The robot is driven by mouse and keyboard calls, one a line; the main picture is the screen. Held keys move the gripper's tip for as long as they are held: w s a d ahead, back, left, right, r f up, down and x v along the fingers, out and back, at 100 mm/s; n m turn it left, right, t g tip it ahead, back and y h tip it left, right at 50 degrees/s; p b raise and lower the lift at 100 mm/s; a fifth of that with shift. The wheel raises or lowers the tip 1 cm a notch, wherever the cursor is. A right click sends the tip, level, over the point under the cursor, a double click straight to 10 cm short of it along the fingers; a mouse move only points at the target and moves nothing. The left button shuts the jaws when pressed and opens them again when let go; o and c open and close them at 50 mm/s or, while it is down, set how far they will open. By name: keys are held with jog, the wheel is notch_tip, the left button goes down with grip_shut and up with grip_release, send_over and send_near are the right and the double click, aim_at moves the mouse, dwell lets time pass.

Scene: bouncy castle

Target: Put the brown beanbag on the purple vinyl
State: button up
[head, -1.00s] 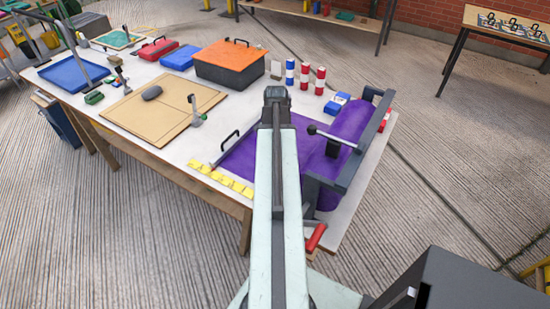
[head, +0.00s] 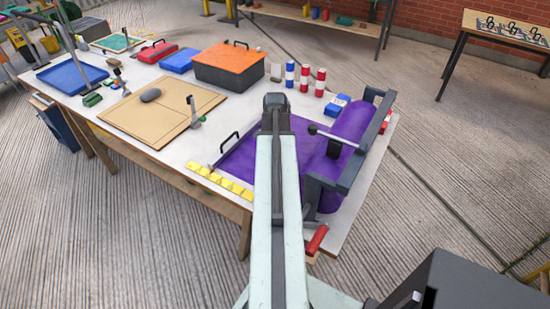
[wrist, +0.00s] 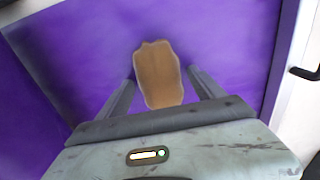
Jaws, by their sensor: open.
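The purple vinyl (head: 243,160) is a flat sheet running to a roll in a dark frame at the right end of the table. It also fills most of the wrist view (wrist: 225,35). The brown beanbag (wrist: 158,70) shows there against the purple, between my two dark fingers, and appears to lie on the vinyl. My gripper (wrist: 161,76) is open, with a finger on each side of the beanbag and visible gaps. In the head view my arm hides the beanbag and the fingers.
Yellow squares (head: 220,180) line the table's front edge. A tan board (head: 160,110) with a grey lump lies to the left. An orange-lidded box (head: 230,65), red-and-white cylinders (head: 305,78) and a blue-and-white box (head: 336,105) stand behind. The roller frame (head: 350,170) rises on the right.

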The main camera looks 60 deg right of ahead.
notch_tip(320, 180, up, 13)
jog(key=p, duration=1.2)
jog(key=shift+f, duration=0.2)
jog(key=w+a+n, duration=0.4)
jog(key=w+a, duration=0.5)
jog(key=a, duration=0.2)
jog(key=w+a+n, duration=0.5)
jog(key=w+a, duration=0.4)
jog(key=a, duration=0.3)
jog(key=w+a+n, duration=0.2)
jog(key=a+n, duration=0.2)
jog(key=a, duration=0.9)
jog(key=w+a+n, duration=0.2)
jog(key=a+n, duration=0.3)
jog(key=a, duration=0.9)
jog(key=shift+a, duration=0.15)
